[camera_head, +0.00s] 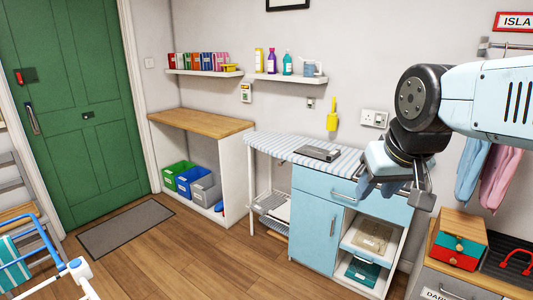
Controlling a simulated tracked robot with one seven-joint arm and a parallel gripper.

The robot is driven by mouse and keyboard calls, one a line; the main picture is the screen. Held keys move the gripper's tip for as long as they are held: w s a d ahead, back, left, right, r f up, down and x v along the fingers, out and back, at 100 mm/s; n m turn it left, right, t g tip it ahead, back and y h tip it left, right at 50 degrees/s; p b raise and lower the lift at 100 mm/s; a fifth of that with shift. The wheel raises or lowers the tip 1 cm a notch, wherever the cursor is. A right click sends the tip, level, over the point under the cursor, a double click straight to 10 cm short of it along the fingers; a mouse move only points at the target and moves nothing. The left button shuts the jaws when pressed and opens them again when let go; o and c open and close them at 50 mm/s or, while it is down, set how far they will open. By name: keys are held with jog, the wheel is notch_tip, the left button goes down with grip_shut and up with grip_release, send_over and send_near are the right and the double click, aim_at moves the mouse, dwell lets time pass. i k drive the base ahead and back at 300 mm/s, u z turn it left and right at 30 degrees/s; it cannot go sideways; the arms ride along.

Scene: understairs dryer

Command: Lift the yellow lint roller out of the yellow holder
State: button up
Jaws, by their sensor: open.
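A yellow lint roller (334,104) stands upright in a yellow holder (331,123) on the back wall, above the ironing board. The two share one colour, so I cannot tell exactly where the roller ends and the holder begins. My gripper (392,188) is open and points down at the right of the view. It appears in front of the right end of the ironing board, lower than the holder and to its right, apart from it. I see nothing between its fingers.
A striped ironing board (272,146) with a dark flat object (317,153) lies below the holder, over a blue cabinet (315,209). A wall socket (374,118) is right of the holder. A bottle shelf (286,77) is at its upper left. Open floor lies in front.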

aim_at(332, 114)
jog(key=i, duration=1.8)
jog(key=u, duration=0.7)
jog(key=i, duration=0.55)
jog(key=z, duration=1.8)
jog(key=k, duration=0.45)
jog(key=z, duration=0.25)
